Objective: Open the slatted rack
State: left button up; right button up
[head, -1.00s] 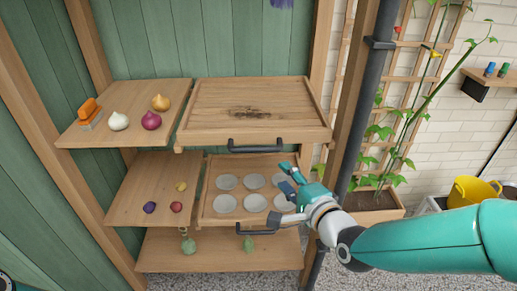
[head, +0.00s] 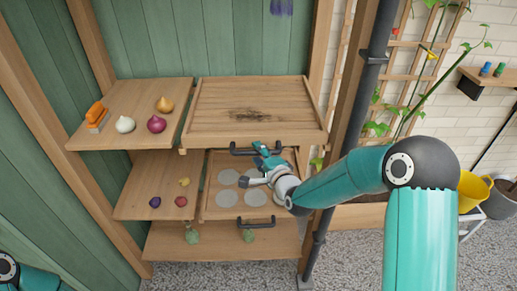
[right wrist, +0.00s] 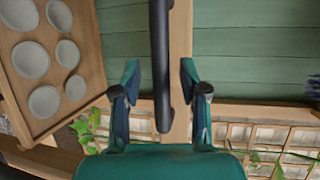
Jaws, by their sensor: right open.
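The slatted rack (head: 290,98) is the upper right wooden tray in the shelf unit, with a dark patch in its middle. Its black bar handle (head: 236,149) is on the front edge. My right gripper (head: 261,160) is at this handle, in front of the rack. In the right wrist view the handle (right wrist: 161,45) stands upright in the picture, in line with the gap between the open fingers (right wrist: 159,88). I cannot tell whether they touch it. My left gripper is out of view.
Below is a tray (head: 210,205) of round cups with its own black handle (head: 256,222), close under my right wrist. Side shelves hold onions (head: 156,124) and small bulbs (head: 181,201). A dark pole (head: 352,130) stands right of the rack, near my right arm.

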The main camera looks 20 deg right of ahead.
jog(key=shift+w+f, duration=0.1)
jog(key=shift+w, duration=0.4)
jog(key=shift+a, duration=0.1)
grip_shut()
